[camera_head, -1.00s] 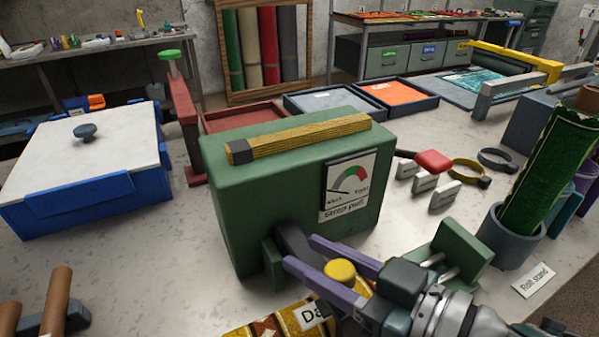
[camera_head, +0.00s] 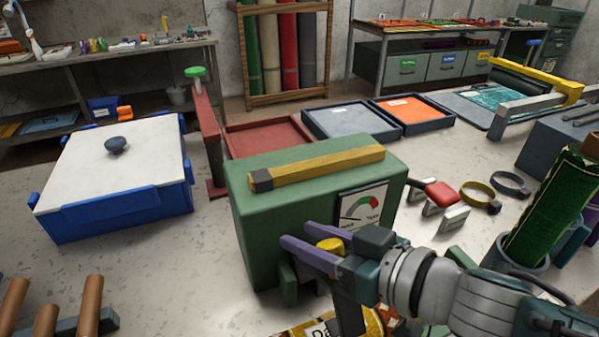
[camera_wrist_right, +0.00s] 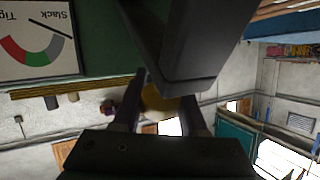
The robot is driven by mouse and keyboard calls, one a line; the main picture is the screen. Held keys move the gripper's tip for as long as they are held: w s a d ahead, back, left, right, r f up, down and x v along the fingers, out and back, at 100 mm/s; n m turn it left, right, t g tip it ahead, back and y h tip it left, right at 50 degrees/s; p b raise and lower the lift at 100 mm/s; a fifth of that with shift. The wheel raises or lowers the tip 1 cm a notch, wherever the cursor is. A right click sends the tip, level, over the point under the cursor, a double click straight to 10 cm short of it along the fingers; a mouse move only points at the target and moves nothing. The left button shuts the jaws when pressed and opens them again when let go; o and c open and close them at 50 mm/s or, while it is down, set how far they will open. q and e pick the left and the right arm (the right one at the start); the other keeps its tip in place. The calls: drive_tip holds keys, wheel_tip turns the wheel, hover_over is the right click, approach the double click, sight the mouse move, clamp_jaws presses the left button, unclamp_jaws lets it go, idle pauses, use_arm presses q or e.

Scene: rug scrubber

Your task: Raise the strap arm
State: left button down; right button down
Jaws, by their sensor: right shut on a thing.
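The strap arm is a dark bar (camera_head: 347,308) with a yellow knob (camera_head: 330,245). My right gripper (camera_head: 305,245) is shut on the knob, in front of the box. The knob shows between its fingers in the right wrist view (camera_wrist_right: 160,100). My left gripper is out of view.
A blue box with a white lid (camera_head: 110,165) stands at the left. Trays (camera_head: 345,122) lie behind the strap box. Several clamps and rings (camera_head: 480,195) and a green roll in its stand (camera_head: 550,210) are at the right. Brown rods (camera_head: 88,305) stand at front left.

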sight(343, 253)
drive_tip(key=shift+d+f, duration=0.35)
drive_tip(key=shift+f, duration=0.1)
drive_tip(key=c, duration=0.8)
unclamp_jaws()
drive_tip(key=shift+c, duration=0.2)
drive_tip(key=o, duration=0.4)
drive_tip(key=shift+w+a+r, duration=0.1)
drive_tip(key=shift+a+r, duration=0.1)
drive_tip(key=shift+r, duration=0.05)
drive_tip(key=p+v, duration=0.2)
drive_tip(key=v, duration=0.6)
drive_tip(key=shift+s+d+r, duration=0.15)
drive_tip(key=shift+s+d, duration=0.05)
drive_tip(key=shift+s, duration=0.05)
drive_tip(key=shift+s+d+r, duration=0.25)
drive_tip(key=shift+s+d, duration=0.15)
drive_tip(key=shift+s, duration=0.05)
